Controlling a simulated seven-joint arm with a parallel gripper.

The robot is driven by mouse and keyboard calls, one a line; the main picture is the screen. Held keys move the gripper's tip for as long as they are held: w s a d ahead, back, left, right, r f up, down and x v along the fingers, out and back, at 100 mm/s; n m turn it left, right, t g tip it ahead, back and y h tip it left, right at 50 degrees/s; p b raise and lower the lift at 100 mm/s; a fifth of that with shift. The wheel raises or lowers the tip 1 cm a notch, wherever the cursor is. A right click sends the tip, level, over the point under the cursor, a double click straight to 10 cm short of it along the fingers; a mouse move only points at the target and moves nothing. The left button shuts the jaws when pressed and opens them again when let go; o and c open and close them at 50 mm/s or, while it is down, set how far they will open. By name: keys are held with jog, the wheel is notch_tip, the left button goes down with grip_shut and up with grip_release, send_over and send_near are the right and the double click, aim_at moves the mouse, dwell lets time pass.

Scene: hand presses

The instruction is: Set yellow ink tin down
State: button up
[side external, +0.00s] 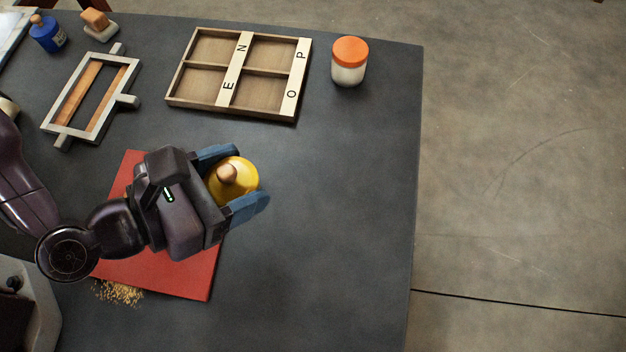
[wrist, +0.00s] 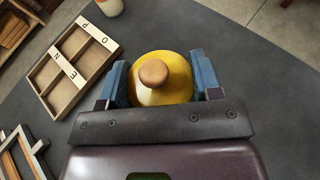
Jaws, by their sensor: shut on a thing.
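The yellow ink tin (side external: 247,174) has a round top with a wooden knob. It is between the two blue fingers of my gripper (side external: 238,181), which is shut on it. In the wrist view the tin (wrist: 176,66) shows from above, with a finger of my gripper (wrist: 162,82) on either side. The tin is over or just past the right edge of a red mat (side external: 196,284). My gripper hides the tin's lower part, so I cannot tell whether it touches the table.
A divided wooden tray (side external: 207,102) with letter strips is at the back, beside an orange-lidded jar (side external: 349,72). A metal frame (side external: 128,76), a blue bottle (side external: 47,38) and a wooden-handled block (side external: 101,32) are back left. Yellowish crumbs (side external: 120,293) lie by the mat. The table's right side is clear.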

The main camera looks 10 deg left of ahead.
jog(key=w+d+f, duration=0.1)
jog(key=d+f, duration=0.1)
jog(key=w+d+f, duration=0.2)
jog(key=d+f, duration=0.1)
jog(key=w+d+f, duration=0.2)
jog(key=d+f, duration=0.1)
jog(key=shift+w, duration=0.25)
notch_tip(320, 180, down, 3)
jog(key=shift+w+d+f, duration=0.1)
jog(key=shift+w+d, duration=0.05)
jog(key=o, duration=1.1)
jog(key=v, duration=1.2)
jog(key=shift+f, duration=0.1)
